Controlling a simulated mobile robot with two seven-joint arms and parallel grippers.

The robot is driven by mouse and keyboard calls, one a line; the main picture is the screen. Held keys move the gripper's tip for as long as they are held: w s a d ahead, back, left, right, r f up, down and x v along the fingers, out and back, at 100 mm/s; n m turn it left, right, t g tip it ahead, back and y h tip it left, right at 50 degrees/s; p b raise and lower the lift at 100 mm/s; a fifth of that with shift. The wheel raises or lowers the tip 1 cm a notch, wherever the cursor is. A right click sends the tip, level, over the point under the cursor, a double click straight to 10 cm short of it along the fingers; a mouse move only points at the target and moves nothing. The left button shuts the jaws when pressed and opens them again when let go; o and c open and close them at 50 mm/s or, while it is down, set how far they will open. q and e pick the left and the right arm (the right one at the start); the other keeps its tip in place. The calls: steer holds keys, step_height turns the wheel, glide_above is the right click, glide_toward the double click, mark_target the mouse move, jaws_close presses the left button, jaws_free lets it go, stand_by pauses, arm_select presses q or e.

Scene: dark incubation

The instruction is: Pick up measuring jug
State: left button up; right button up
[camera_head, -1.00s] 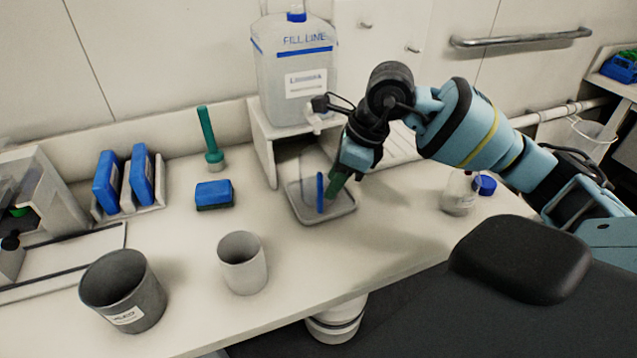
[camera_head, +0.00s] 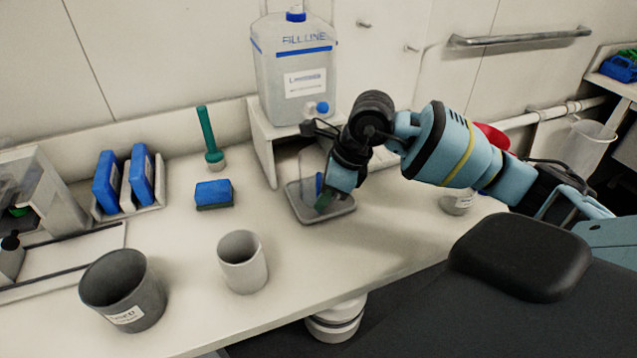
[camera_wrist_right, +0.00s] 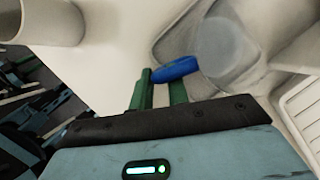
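The measuring jug (camera_head: 308,165) is clear, with a blue handle (camera_head: 319,183). It stands on a grey tray (camera_head: 338,211) under the dispenser, partly hidden by my right arm. In the right wrist view the jug (camera_wrist_right: 224,48) is a round see-through shape, with its blue handle (camera_wrist_right: 178,69) pointing toward my fingers. My right gripper (camera_head: 325,203) has green fingers close to the handle. In the wrist view its fingers (camera_wrist_right: 161,86) are apart, with the handle at their tips; I cannot tell whether they touch. My left gripper is out of view.
A large container (camera_head: 295,75) with a tap stands on a white stand above the tray. A grey bin (camera_head: 122,288), a white cup (camera_head: 242,262), a blue sponge (camera_head: 213,194) and a green brush (camera_head: 209,138) stand to the left. The front middle of the bench is clear.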

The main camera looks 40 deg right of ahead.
jaws_close()
steer(key=shift+r, duration=0.15)
